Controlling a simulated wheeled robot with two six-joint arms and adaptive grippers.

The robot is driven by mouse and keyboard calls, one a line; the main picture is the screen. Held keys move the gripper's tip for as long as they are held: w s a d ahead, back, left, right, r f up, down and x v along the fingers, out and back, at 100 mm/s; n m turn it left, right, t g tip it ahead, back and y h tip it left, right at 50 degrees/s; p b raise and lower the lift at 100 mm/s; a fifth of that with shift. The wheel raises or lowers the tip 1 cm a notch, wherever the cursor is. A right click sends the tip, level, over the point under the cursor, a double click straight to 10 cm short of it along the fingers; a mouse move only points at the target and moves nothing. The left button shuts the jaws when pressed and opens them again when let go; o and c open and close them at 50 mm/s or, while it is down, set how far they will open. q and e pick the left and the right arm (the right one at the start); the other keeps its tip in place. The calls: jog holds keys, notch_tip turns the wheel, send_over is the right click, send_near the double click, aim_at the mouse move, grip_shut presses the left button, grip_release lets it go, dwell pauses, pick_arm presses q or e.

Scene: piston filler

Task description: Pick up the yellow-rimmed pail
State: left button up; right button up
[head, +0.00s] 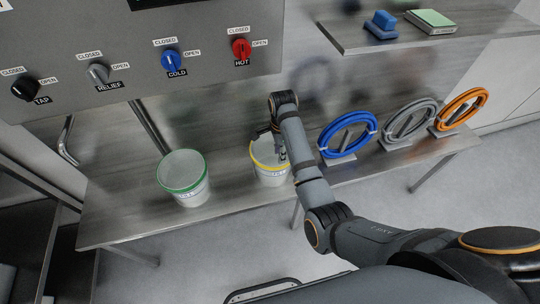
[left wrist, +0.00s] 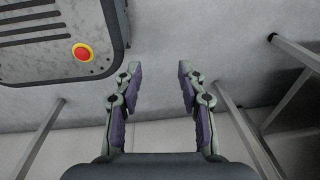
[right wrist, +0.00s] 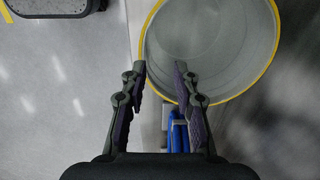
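The yellow-rimmed pail (head: 270,178) stands upright on the steel bench, a white bucket with a yellow rim. My right gripper (head: 277,143) is over it, partly hiding its far rim. In the right wrist view the open pail (right wrist: 222,45) fills the upper right, and it looks empty. There my right gripper (right wrist: 161,68) is open, with the near-left stretch of rim between its fingertips; the right finger overlaps the pail opening. I cannot tell how deep the fingers reach. My left gripper (left wrist: 155,70) is open and empty above the floor, outside the head view.
A green-rimmed pail (head: 184,178) stands to the left on the bench (head: 118,212). Blue (head: 346,133), grey (head: 408,120) and orange (head: 461,109) hose coils stand to the right. A valve panel (head: 130,45) and a shelf (head: 400,38) overhang behind.

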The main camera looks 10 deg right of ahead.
jog(key=s, duration=0.1)
send_over(279, 173)
notch_tip(279, 173, down, 5)
notch_tip(279, 173, down, 4)
jog(key=shift+r, duration=0.1)
jog(key=shift+w+f, duration=0.1)
jog(key=shift+f, duration=0.45)
pick_arm(q)
jog(key=shift+s+r, duration=0.1)
jog(key=shift+r, duration=0.2)
pick_arm(e)
jog(key=shift+r, duration=0.1)
grip_shut()
